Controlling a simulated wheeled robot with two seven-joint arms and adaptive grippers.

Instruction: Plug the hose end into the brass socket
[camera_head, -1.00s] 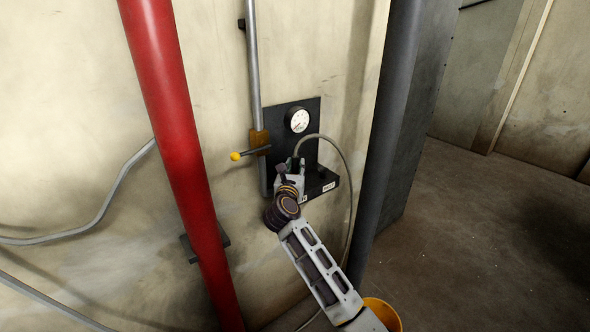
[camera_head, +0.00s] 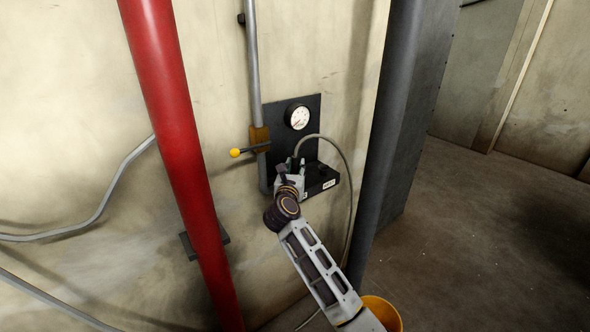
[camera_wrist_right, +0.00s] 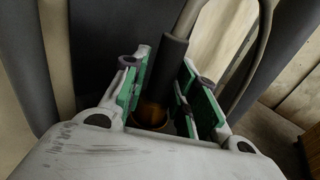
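The hose end (camera_wrist_right: 170,62), a dark sleeve on a grey hose (camera_head: 336,150), stands between my right gripper's green-padded fingers. In the wrist view its lower end meets a brass-coloured part (camera_wrist_right: 150,113); I cannot tell whether this is the socket or a fitting on the hose, nor how deep it sits. My right gripper (camera_head: 295,162) is at the black wall panel (camera_head: 283,122), just above its ledge (camera_head: 321,181). Its fingers (camera_wrist_right: 166,82) look spread around the sleeve, with a narrow gap at the right pad. My left gripper is out of view.
A round gauge (camera_head: 298,117) sits on the panel. A yellow-knobbed lever (camera_head: 236,152) and grey pipe (camera_head: 253,70) are left of it. A red pipe (camera_head: 180,140) and dark column (camera_head: 385,140) flank the area. A yellow bucket (camera_head: 382,311) stands below.

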